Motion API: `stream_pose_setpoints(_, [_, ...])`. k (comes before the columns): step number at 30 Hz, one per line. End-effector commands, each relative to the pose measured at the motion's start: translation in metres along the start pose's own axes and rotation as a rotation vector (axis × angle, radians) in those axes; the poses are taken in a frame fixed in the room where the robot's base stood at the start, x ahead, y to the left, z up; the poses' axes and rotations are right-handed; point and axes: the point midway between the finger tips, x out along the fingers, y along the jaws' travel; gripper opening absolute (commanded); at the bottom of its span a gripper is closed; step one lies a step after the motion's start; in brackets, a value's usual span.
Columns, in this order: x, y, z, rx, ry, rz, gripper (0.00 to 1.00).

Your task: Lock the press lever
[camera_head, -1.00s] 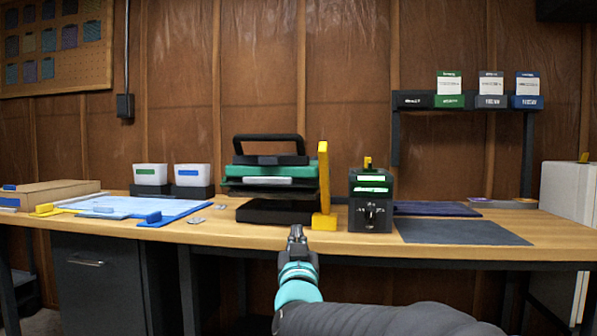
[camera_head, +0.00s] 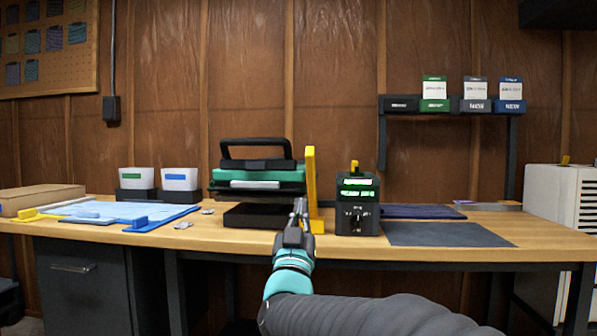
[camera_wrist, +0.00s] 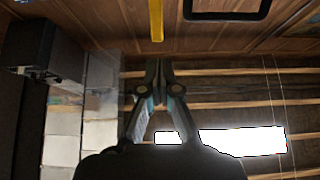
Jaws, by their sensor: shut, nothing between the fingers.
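The press (camera_head: 258,177) stands on the bench, with a teal and black upper part, a black handle bar on top and a black base (camera_head: 262,216). A yellow upright lever (camera_head: 311,180) stands at its right side. My gripper (camera_head: 300,203) is shut and empty, in front of the lever's lower part and the right end of the press base, hiding part of both. In the wrist view my gripper (camera_wrist: 158,64) points up. The tip of a yellow bar (camera_wrist: 156,22) shows just beyond its fingertips, apart from them.
A black control box (camera_head: 357,205) with green displays and a knob stands close right of the lever. A dark mat (camera_head: 450,235) lies farther right. Blue sheets (camera_head: 130,213) and two white bins (camera_head: 180,179) are on the left. A shelf (camera_head: 455,112) hangs above right.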

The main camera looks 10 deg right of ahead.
Motion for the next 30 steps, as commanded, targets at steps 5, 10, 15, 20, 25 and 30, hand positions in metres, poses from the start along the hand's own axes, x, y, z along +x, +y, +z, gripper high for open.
stream_pose_setpoints(5, [0.033,0.001,-0.001,-0.001,0.002,0.002,0.0])
stream_pose_setpoints(10, [0.065,0.001,-0.001,0.0,0.001,0.002,0.0])
stream_pose_setpoints(15, [0.094,0.001,-0.001,-0.001,0.001,0.002,0.0])
stream_pose_setpoints(20, [0.114,0.001,-0.001,-0.001,0.001,0.002,0.0])
stream_pose_setpoints(25, [0.123,0.001,0.0,-0.001,0.0,0.001,0.0])
stream_pose_setpoints(30, [0.125,0.001,0.0,0.0,0.0,0.001,0.0])
